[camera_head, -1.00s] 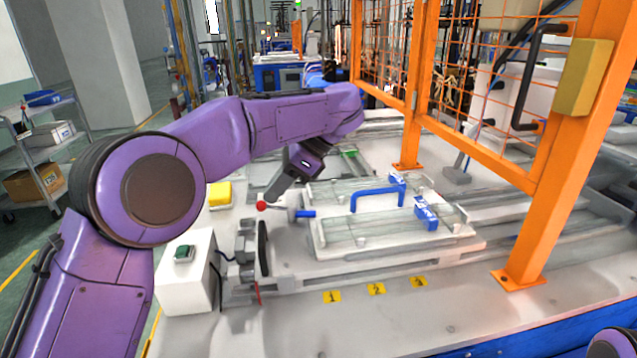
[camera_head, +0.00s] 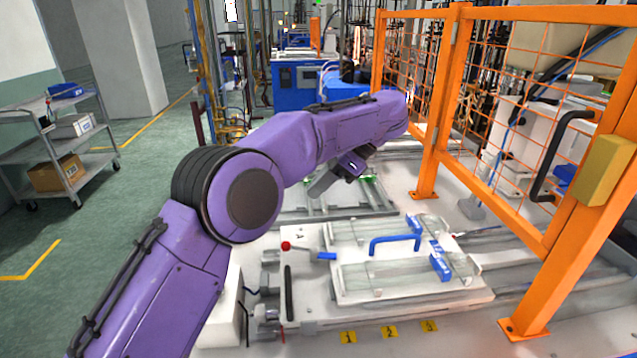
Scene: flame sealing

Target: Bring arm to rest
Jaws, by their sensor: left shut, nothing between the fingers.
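My left arm, purple, comes in from the lower left and reaches over the white work table (camera_head: 470,333). My left gripper (camera_head: 318,190), dark grey, hangs from the wrist behind the fixture plate and is shut and empty. The fixture plate (camera_head: 350,290) carries glass tubes, a blue handle (camera_head: 395,240), blue clamps (camera_head: 440,262) and a red-knobbed lever (camera_head: 286,246) at its left. The gripper is apart from the handle and the lever. My right gripper is out of view.
An orange mesh guard (camera_head: 460,130) stands along the right of the table. Yellow number tags (camera_head: 390,332) lie at the front. A white box (camera_head: 222,310) is partly hidden by my arm. A grey cart (camera_head: 62,150) stands at the far left, with clear floor between.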

